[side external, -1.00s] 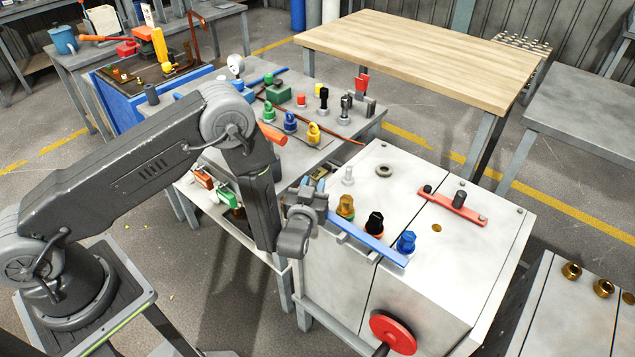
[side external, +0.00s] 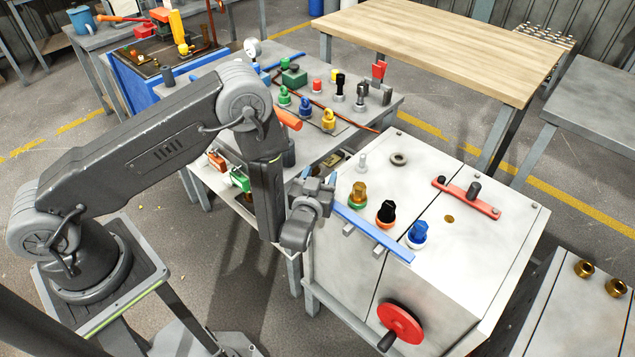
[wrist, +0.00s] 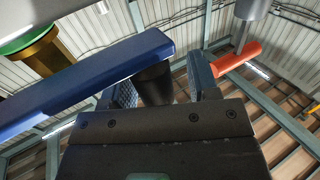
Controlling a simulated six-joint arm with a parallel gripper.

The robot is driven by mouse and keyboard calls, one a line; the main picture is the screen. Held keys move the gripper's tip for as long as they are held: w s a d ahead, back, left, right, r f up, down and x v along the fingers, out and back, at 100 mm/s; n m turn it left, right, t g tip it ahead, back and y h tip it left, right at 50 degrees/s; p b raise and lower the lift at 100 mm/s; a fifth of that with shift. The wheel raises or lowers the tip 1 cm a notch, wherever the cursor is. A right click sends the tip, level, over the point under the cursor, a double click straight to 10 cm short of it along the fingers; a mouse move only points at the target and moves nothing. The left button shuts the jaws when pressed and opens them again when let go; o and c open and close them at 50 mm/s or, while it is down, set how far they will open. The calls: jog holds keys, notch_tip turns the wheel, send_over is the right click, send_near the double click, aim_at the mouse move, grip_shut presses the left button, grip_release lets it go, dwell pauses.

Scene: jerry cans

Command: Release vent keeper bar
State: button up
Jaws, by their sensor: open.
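A long blue bar (side external: 372,232), seemingly the keeper bar, runs along the near top edge of the pale metal cabinet, in front of the gold (side external: 358,193), black (side external: 386,212) and blue (side external: 418,233) caps. My gripper (side external: 322,187) is at its far left end. In the wrist view the blue bar (wrist: 80,80) crosses from the left, and a dark round peg (wrist: 154,84) sits below its end. My open gripper (wrist: 160,85) has one finger on each side of this peg. Contact with the peg cannot be told.
A red bar (side external: 466,197) with a dark knob lies farther back on the cabinet top (side external: 445,270). A red handwheel (side external: 400,323) is on its front. A grey table (side external: 345,125) with several coloured fittings and an orange handle (side external: 288,119) stands beyond my gripper.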

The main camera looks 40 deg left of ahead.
jog(key=v, duration=1.3)
jog(key=shift+s, duration=0.35)
jog(key=shift+d, duration=0.2)
jog(key=w+d+r+m+g+h, duration=0.1)
jog(key=w+r+g+h, duration=0.3)
jog(key=r, duration=0.6)
jog(key=d+r+g+h, duration=0.1)
jog(key=r+g+h, duration=0.1)
jog(key=r+h, duration=0.65)
jog(key=s+a+r+m+g+y, duration=0.2)
jog(key=s+a+r, duration=0.3)
jog(key=s, duration=0.4)
jog(key=s+a+r+m+g+y, duration=0.2)
jog(key=s+a+r, duration=0.3)
jog(key=s, duration=0.5)
jog(key=shift+a+r, duration=0.2)
jog(key=shift+a, duration=0.65)
